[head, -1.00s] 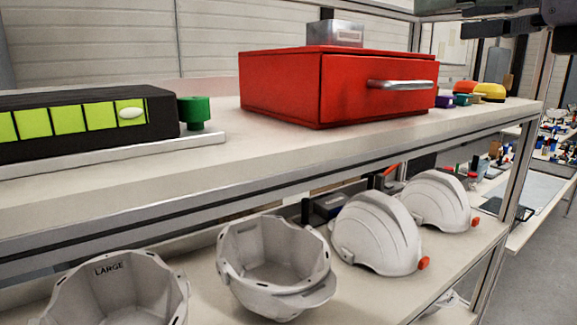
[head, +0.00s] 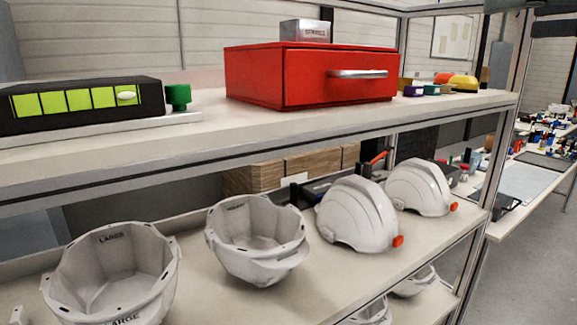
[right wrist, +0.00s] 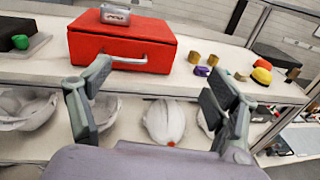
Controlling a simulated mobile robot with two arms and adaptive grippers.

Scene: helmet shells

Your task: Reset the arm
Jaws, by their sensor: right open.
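My right gripper (right wrist: 160,85) shows in the right wrist view with its two dark fingers spread wide and nothing between them. It is in front of the shelf, with the red drawer box (right wrist: 125,52) and a white helmet (right wrist: 163,122) beyond it, apart from the fingers. My left gripper is not in view.
The red box (head: 310,75) stands on the upper shelf beside a black panel with yellow-green squares (head: 75,102). Upturned white shells (head: 110,272) and upright white helmets (head: 357,215) stand on the shelf below. A workbench (head: 530,185) and open floor lie at right.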

